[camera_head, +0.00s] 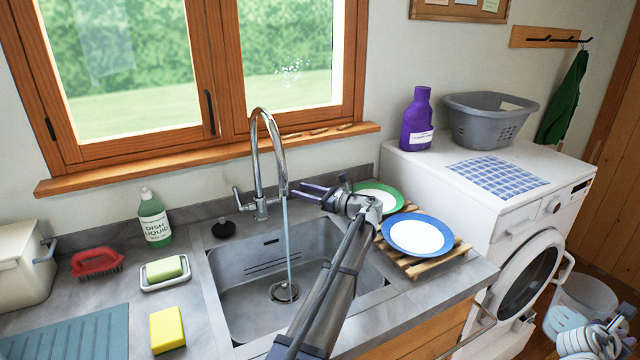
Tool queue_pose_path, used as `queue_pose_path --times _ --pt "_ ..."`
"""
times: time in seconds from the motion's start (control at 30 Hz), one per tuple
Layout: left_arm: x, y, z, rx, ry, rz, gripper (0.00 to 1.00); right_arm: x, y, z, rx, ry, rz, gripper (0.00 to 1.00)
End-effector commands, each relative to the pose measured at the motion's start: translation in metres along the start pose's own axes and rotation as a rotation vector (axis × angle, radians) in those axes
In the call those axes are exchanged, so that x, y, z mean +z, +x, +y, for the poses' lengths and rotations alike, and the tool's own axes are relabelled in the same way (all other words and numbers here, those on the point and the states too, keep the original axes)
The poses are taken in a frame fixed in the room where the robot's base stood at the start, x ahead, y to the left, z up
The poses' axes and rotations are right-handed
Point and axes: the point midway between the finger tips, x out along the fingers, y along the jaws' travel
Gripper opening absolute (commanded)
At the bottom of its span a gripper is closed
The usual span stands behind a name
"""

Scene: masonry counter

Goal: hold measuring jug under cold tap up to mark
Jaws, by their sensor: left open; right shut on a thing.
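The tap (257,150) stands behind the sink (232,285), its lever on the left side. A thin stream of water (287,235) runs from its spout to the drain. My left gripper (304,190) is open and empty, just right of the spout and stream, its fingers pointing left towards the tap. A clear container, seemingly the measuring jug (585,292), shows at the lower right in front of the washing machine. My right gripper (603,335) is at the lower right corner, shut on it; its fingertips are hard to make out. The jug's mark and contents cannot be made out.
Plates (417,234) lie on a wooden rack (440,262) right of the sink. A soap dish (150,284), yellow sponge (167,328), red brush (97,262) and dish liquid (154,218) are on the left. The washing machine (480,200) stands at the right.

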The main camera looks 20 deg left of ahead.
Motion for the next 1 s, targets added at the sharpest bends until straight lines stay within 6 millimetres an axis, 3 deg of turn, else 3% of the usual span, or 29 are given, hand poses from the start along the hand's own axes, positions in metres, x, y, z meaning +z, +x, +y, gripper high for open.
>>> queue_pose_path --times 0.5,0.7,1.0 --pt "0.0 0.089 0.0 0.003 0.0 0.0 0.46 0.0 0.0 0.0 0.001 0.001 -0.001 0.0" --pt "0.0 0.107 0.0 0.002 0.0 0.0 0.46 0.0 0.0 0.0 0.001 0.001 -0.001 0.0" --pt "0.0 0.112 0.001 0.001 0.0 0.0 0.46 0.0 0.0 0.0 0.001 0.001 -0.001 0.0"
